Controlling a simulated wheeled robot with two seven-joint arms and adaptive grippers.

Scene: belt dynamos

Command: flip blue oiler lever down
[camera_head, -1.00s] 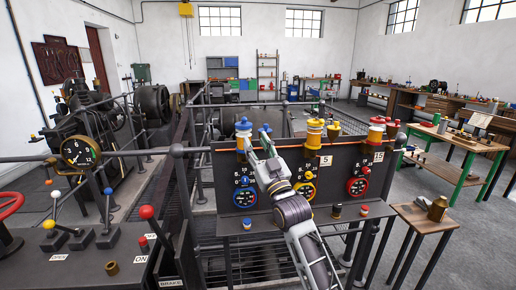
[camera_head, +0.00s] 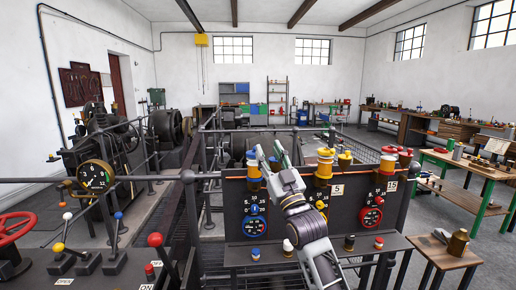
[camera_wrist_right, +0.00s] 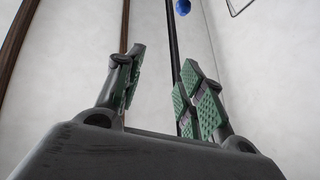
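The blue oiler (camera_head: 253,171), a brass cup with a blue top, stands at the left end of the dark panel's top edge, above the blue-ringed gauge (camera_head: 253,224). My right gripper (camera_head: 270,152) is just right of the blue oiler, partly in front of the panel, with its fingers pointing up and away. In the wrist view its green-padded fingers (camera_wrist_right: 157,88) are apart with nothing between them. A blue ball (camera_wrist_right: 183,7) shows at the top of that view, beyond the fingertips. The lever's position is not clear. My left gripper is not in view.
A yellow oiler (camera_head: 324,168) and a red oiler (camera_head: 388,165) stand farther right on the panel (camera_head: 350,205). A shelf below carries several small capped pots. A lever console (camera_head: 90,265) is at left and a small wooden table (camera_head: 443,252) at right.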

